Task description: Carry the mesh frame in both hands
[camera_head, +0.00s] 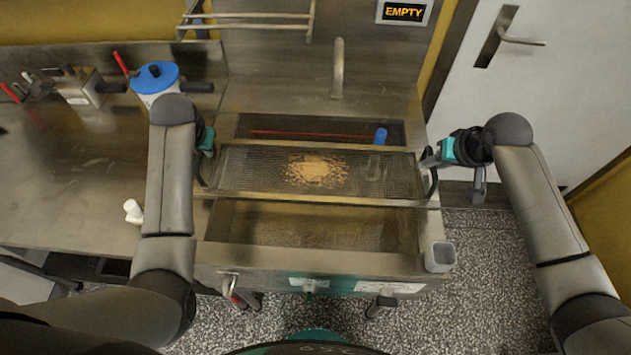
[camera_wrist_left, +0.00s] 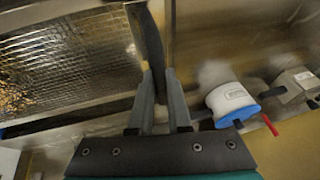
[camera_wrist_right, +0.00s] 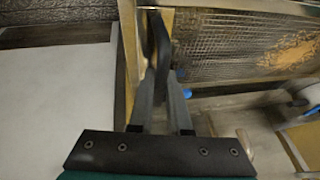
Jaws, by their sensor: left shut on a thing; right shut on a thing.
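The mesh frame (camera_head: 255,174) is a wide rectangular screen with metal edges and a patch of tan crumbs (camera_head: 316,171) near its middle. It spans above the sink basin (camera_head: 310,225) in the head view. My left gripper (camera_head: 203,180) is at its left end, and in the left wrist view its fingers (camera_wrist_left: 160,95) are shut on a dark handle (camera_wrist_left: 147,40). My right gripper (camera_head: 434,168) is at its right end, and in the right wrist view its fingers (camera_wrist_right: 163,85) are shut on the other dark handle (camera_wrist_right: 160,45). I cannot tell the exact gap below the frame.
A blue-and-white round container (camera_head: 155,77) and a grey device (camera_head: 82,92) stand on the left counter. A tap (camera_head: 338,68) rises behind the basin. A sign (camera_head: 404,12) reads "EMPTY". A white door (camera_head: 560,90) is on the right. A white bottle (camera_head: 133,211) lies at left.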

